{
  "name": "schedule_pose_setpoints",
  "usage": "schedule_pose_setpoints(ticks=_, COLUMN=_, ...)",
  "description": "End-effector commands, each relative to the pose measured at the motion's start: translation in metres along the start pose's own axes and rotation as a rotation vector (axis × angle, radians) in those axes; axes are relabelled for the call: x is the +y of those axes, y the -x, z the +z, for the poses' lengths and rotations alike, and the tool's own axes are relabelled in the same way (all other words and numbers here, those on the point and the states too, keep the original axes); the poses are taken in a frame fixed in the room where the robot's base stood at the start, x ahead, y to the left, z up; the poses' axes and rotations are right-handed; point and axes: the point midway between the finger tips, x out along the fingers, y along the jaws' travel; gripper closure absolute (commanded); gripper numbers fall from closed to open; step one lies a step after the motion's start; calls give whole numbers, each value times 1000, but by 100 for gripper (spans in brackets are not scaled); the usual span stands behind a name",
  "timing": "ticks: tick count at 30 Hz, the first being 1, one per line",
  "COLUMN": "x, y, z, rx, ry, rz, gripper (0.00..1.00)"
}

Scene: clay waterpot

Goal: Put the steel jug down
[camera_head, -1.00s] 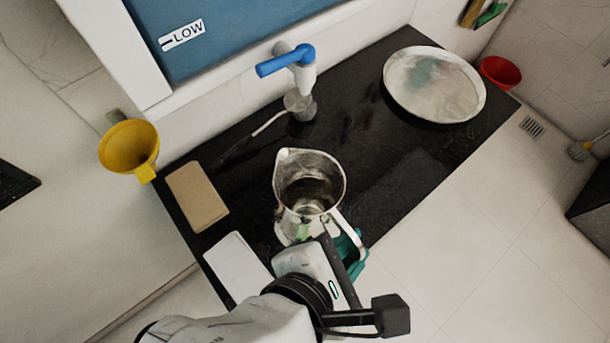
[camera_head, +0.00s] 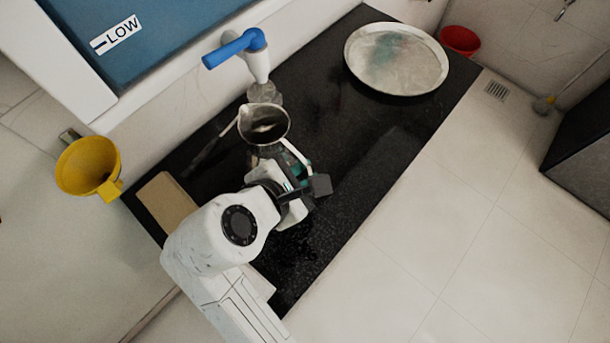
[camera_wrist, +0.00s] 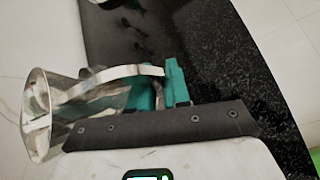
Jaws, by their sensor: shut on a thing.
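The steel jug (camera_head: 246,128) is in the head view, open mouth up, over the black counter just in front of the blue-handled tap. My gripper (camera_head: 293,168) is on the jug's near side, shut on its handle. In the wrist view the jug (camera_wrist: 38,120) is at the left, and its curved handle (camera_wrist: 112,74) runs to the teal fingers of my gripper (camera_wrist: 162,82). My wrist hides the jug's lower part in the head view. I cannot tell whether its base touches the counter.
The black counter (camera_head: 345,180) has free room right of the jug. The tap (camera_head: 240,50) is close behind the jug. A round steel tray (camera_head: 397,60) lies at the far right end. A tan block (camera_head: 166,203) is at the left, a yellow funnel-like cup (camera_head: 85,165) beyond it.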

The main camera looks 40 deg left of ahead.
Motion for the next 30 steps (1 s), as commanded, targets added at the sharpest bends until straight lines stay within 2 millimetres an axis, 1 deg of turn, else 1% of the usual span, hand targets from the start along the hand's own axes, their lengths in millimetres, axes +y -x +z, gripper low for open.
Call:
schedule_pose_setpoints(ticks=5, x=3, y=-9, z=-6, rx=-2, ry=1, rz=2, gripper=100)
schedule_pose_setpoints(ticks=9, x=-7, y=-20, z=-20, rx=-2, ry=2, rz=0, gripper=100)
schedule_pose_setpoints(ticks=11, x=-9, y=-24, z=-24, rx=-3, ry=0, rz=1, gripper=100)
schedule_pose_setpoints(ticks=22, x=-11, y=-28, z=-26, rx=-2, ry=0, rz=1, gripper=100)
schedule_pose_setpoints(ticks=23, x=-11, y=-28, z=-27, rx=-1, ry=1, rz=-1, gripper=82)
schedule_pose_setpoints(ticks=30, x=-11, y=-27, z=-27, rx=-1, ry=1, rz=0, gripper=59)
